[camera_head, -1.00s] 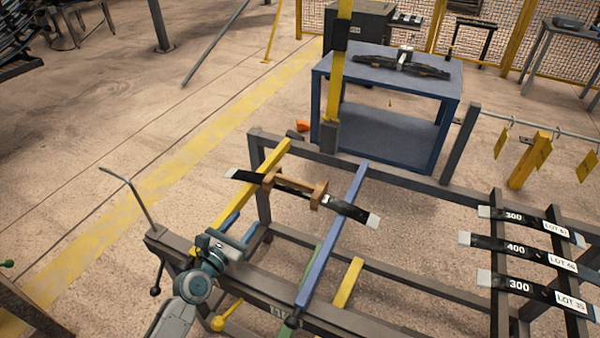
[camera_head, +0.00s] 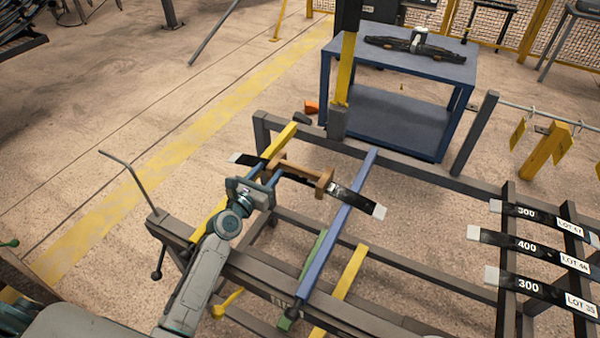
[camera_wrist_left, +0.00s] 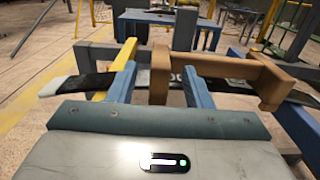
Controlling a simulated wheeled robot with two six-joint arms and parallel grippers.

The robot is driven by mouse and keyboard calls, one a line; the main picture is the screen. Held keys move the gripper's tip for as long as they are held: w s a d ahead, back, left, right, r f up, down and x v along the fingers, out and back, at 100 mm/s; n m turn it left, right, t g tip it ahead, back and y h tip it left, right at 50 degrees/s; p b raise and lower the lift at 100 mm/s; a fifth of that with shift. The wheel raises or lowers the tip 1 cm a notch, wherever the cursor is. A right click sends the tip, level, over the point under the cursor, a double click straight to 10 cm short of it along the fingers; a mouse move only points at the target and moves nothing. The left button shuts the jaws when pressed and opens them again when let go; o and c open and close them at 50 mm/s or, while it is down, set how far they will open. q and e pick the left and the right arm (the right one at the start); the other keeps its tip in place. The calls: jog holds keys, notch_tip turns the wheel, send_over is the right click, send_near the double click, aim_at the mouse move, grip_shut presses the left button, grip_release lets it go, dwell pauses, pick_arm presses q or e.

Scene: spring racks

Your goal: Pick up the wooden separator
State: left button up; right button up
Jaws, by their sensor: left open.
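The wooden separator (camera_head: 300,172) is a brown piece with a block at each end and a bar between them. It sits across a black leaf spring (camera_head: 348,196) with pale ends, on the rack. My left gripper (camera_head: 270,172) is open at the separator's left end. In the left wrist view the separator's left block (camera_wrist_left: 160,75) shows between the two blue fingers of the gripper (camera_wrist_left: 160,84). Its bar runs behind the right finger to the right block (camera_wrist_left: 275,85). I cannot tell whether the fingers touch the wood.
The rack has a yellow bar (camera_head: 208,228), a blue bar (camera_head: 335,235) and grey rails. Labelled leaf springs (camera_head: 530,247) lie on the right. A blue table (camera_head: 398,70) stands behind. A bent grey rod (camera_head: 128,178) rises at the left, beside open floor.

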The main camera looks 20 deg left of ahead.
pick_arm(q)
jog(key=shift+w+d, duration=0.2)
jog(key=shift+w, duration=0.75)
jog(key=shift+s, duration=0.1)
jog(key=shift+c, duration=0.6)
grip_shut()
